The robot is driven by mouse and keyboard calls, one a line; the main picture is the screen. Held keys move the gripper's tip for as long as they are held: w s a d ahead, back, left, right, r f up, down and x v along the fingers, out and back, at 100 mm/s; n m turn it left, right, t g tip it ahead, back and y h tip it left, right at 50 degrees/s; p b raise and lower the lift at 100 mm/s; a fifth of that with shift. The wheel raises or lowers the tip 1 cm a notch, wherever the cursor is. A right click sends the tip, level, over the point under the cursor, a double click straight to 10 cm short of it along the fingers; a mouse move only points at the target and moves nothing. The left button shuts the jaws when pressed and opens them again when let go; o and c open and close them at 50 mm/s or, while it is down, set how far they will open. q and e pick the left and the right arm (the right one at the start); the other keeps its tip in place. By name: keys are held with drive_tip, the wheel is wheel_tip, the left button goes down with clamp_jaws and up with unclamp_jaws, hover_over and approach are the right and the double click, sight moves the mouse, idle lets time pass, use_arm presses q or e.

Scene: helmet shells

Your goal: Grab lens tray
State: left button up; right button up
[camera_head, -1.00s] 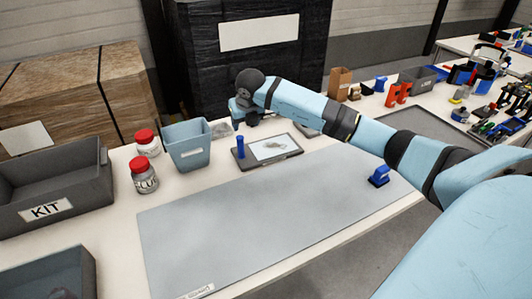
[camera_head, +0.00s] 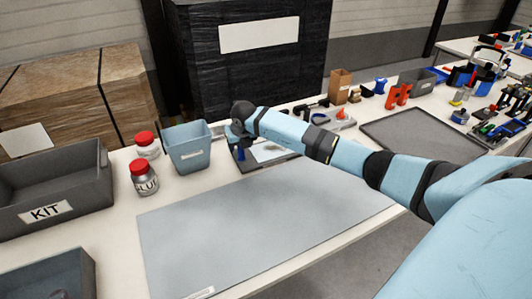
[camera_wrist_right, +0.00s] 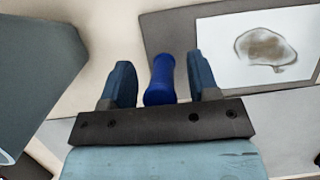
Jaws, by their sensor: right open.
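The lens tray (camera_head: 243,163) is a flat dark tray on the table behind the grey mat, partly hidden by my right arm. It carries a white sheet with a greyish lens-like shape (camera_wrist_right: 265,48). A blue upright handle (camera_wrist_right: 161,82) stands at the tray's left end. My right gripper (camera_wrist_right: 159,62) is open, with one finger on each side of the handle in the wrist view; contact is not clear. In the head view this gripper (camera_head: 237,136) is over the tray's left end. My left gripper is not in view.
A blue-grey bin (camera_head: 187,156) stands close to the left of the gripper. Red-lidded jars (camera_head: 145,178) and a grey KIT crate (camera_head: 85,203) are further left. The grey mat (camera_head: 250,225) in front is clear. Several tools and small parts lie at the back right.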

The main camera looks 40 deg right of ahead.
clamp_jaws()
drive_tip(key=shift+r, duration=0.1)
